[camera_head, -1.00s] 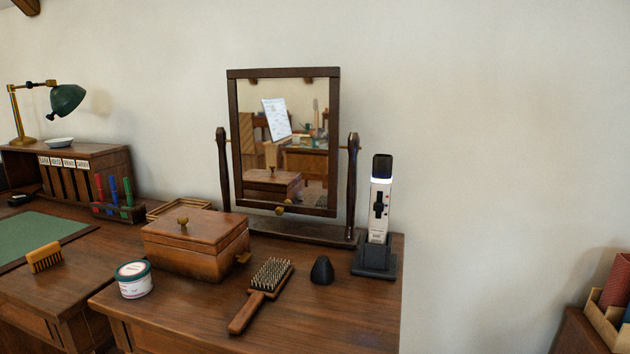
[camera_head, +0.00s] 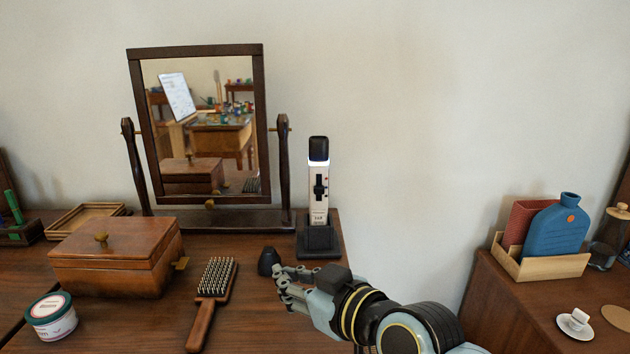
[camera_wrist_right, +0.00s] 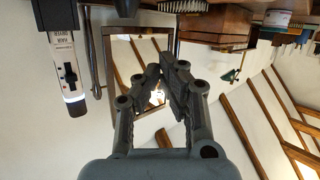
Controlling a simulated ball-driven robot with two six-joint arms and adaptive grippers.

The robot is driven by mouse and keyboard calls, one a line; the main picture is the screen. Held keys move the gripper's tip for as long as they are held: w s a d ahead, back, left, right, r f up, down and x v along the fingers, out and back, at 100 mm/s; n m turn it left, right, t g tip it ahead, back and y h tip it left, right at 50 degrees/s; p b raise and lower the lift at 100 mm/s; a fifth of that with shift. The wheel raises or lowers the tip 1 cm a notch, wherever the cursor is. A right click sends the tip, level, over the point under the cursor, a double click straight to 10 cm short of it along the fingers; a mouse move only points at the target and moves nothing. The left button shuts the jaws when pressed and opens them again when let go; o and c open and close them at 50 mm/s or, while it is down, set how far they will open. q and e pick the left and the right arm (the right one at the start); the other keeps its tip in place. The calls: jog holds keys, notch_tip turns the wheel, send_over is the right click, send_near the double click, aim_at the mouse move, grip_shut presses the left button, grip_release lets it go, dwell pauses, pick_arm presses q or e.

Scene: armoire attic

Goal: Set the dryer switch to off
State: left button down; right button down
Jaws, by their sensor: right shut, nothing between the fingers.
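The white dryer (camera_head: 319,210) with a black top stands upright in a black stand (camera_head: 318,240) at the right rear of the dresser. Its black slider switch (camera_head: 320,187) is on the front face; its setting is too small to read. A lit band glows below the black top. My right gripper (camera_head: 281,276) is shut and empty, low in front and left of the stand, apart from the dryer. In the right wrist view the dryer (camera_wrist_right: 59,45) appears upside down at left, switch (camera_wrist_right: 69,76) visible, beside the closed fingers (camera_wrist_right: 164,72). My left gripper is not in view.
A hairbrush (camera_head: 207,300), wooden box (camera_head: 118,258) and lidded tub (camera_head: 51,318) lie left. A tilting mirror (camera_head: 131,125) stands behind. Space above the dresser before the dryer is open.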

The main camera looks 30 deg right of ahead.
jog(key=w+d+r+m+t+h, duration=0.3)
jog(key=w+r+t+h, duration=0.1)
jog(key=w+r+t, duration=0.15)
jog(key=m+g+h, duration=0.2)
jog(key=m+h, duration=0.4)
jog(key=h, duration=0.4)
send_near(322, 170)
notch_tip(322, 170, up, 3)
jog(key=s+a, duration=0.1)
jog(key=s, duration=0.2)
jog(key=shift+t, duration=0.25)
jog(key=x, duration=0.9)
jog(key=shift+w+a+f, duration=0.15)
jog(key=shift+w+a, duration=0.05)
jog(key=shift+w, duration=0.15)
notch_tip(322, 170, down, 3)
jog(key=shift+w+d+r+b, duration=0.1)
jog(key=shift+w+r+b, duration=0.05)
jog(key=shift+b, duration=0.35)
jog(key=shift+f, duration=0.65)
